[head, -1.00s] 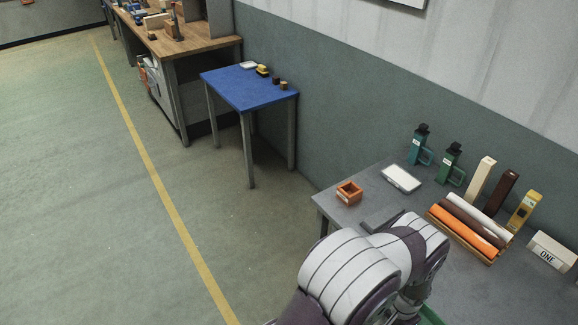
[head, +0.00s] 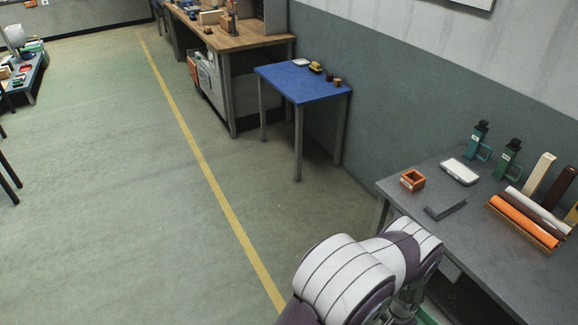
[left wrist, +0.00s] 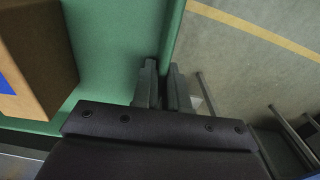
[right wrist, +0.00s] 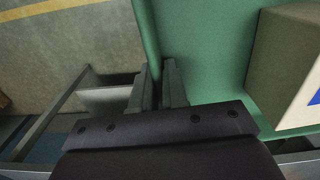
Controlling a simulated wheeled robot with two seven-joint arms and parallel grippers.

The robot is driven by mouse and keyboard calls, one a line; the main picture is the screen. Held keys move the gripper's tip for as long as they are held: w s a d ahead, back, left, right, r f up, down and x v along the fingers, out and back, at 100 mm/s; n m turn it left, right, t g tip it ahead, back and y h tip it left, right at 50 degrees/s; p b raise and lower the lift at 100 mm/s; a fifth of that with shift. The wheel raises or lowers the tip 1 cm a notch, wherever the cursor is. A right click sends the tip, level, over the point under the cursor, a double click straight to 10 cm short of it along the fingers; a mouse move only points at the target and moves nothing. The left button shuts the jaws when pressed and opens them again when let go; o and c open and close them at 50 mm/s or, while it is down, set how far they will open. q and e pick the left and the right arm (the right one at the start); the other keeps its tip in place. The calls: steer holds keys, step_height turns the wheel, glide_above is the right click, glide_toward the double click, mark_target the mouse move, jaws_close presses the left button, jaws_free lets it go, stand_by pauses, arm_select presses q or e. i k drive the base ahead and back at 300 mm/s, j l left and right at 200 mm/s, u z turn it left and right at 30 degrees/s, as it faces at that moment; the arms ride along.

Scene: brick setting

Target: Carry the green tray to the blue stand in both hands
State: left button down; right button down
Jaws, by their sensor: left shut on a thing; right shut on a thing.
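The green tray (left wrist: 120,50) fills much of the left wrist view and also shows in the right wrist view (right wrist: 205,40). A cardboard-brown box (left wrist: 35,55) with a blue mark sits in it, and the box shows in the right wrist view too (right wrist: 290,60). My left gripper (left wrist: 165,85) is shut on the tray's rim. My right gripper (right wrist: 158,85) is shut on the rim at the other side. In the head view only a green sliver of the tray (head: 428,314) shows beside my arm. The blue stand (head: 300,82) stands against the wall, apart from the tray.
Small items, including a yellow one (head: 315,67), lie along the stand's back edge; its front is bare. A grey table (head: 470,235) with bottles and rolls is at right. A wooden workbench (head: 245,38) stands beyond the stand. Open floor (head: 130,200) lies left.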

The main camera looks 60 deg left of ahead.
mark_target(291, 79)
steer(key=u, duration=2)
steer(key=i+u, duration=0.3)
steer(key=i, duration=0.15)
steer(key=i+l+u, duration=0.25)
steer(key=i, duration=0.2)
steer(key=i+l+u, duration=0.3)
steer(key=i, duration=0.15)
steer(key=i+z, duration=0.15)
steer(key=i, duration=1.8)
steer(key=i+z, duration=0.15)
steer(key=i, duration=0.8)
steer(key=i+j+z, duration=0.15)
steer(key=i, duration=0.8)
steer(key=i+z, duration=0.7)
steer(key=i+j+z, duration=0.35)
steer(key=i, duration=0.15)
steer(key=i+l+z, duration=0.1)
steer(key=z, duration=0.3)
steer(key=i+z, duration=0.35)
steer(key=i+j+z, duration=0.1)
steer(key=z, duration=0.3)
steer(key=i+j+z, duration=0.15)
steer(key=i+z, duration=0.2)
